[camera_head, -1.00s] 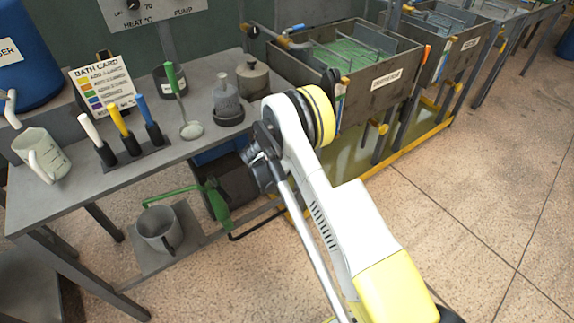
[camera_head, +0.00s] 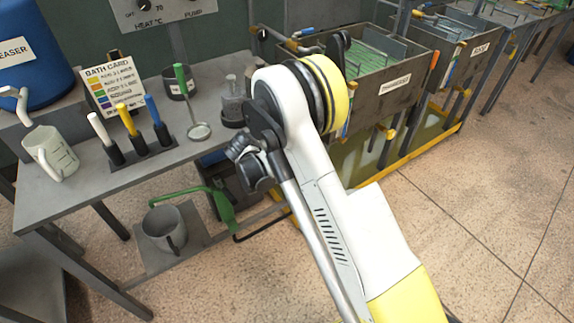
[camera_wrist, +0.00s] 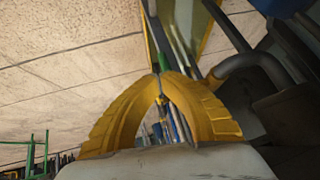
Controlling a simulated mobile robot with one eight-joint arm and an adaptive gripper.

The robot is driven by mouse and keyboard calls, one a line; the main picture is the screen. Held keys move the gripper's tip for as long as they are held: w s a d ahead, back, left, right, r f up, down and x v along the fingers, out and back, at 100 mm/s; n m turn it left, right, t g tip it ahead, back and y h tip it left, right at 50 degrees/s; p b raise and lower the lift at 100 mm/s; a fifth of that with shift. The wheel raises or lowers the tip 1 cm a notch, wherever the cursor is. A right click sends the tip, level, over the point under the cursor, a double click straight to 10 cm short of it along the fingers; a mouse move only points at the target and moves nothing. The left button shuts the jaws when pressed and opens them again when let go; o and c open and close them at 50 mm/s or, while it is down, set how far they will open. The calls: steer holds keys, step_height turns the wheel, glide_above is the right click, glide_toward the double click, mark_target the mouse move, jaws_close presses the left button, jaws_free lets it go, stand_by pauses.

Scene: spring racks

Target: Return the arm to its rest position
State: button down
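My arm (camera_head: 330,190), white with yellow bands, rises from the bottom right of the head view, its elbow in front of the bench's right end. My gripper (camera_wrist: 160,78) shows in the wrist view as two yellow fingers that arch together and meet at the tips. I see nothing held between them; only background shows through the gap below the tips. The gripper is not clearly visible in the head view, as the arm hides what lies behind it.
A grey bench (camera_head: 85,188) holds a white jug (camera_head: 52,155), a bath card (camera_head: 112,85), several coloured handles and a ladle (camera_head: 199,130). A tank (camera_head: 385,95) stands behind my arm. Floor at right is clear.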

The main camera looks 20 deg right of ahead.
steer(key=shift+s+a+r, duration=0.15)
steer(key=shift+a+r, duration=0.1)
steer(key=shift+r, duration=0.05)
steer(key=s+d+r+n+y, duration=0.1)
steer(key=s+r+n+y, duration=0.3)
steer(key=r, duration=0.6)
steer(key=s+d+r+n+h, duration=0.1)
steer(key=s+d+r+n, duration=0.1)
steer(key=s+r, duration=0.7)
steer(key=s+r+n+y, duration=0.1)
steer(key=s+r+n, duration=0.1)
steer(key=s, duration=0.4)
steer(key=s+r+n+t+y, duration=0.1)
steer(key=s+r+n, duration=0.2)
steer(key=s, duration=0.4)
steer(key=s+a+r+n+t+y, duration=0.1)
steer(key=s+r+n, duration=0.1)
steer(key=s, duration=0.4)
steer(key=shift+s+r+n, duration=0.2)
steer(key=shift+r+n, duration=0.05)
steer(key=shift+n, duration=0.05)
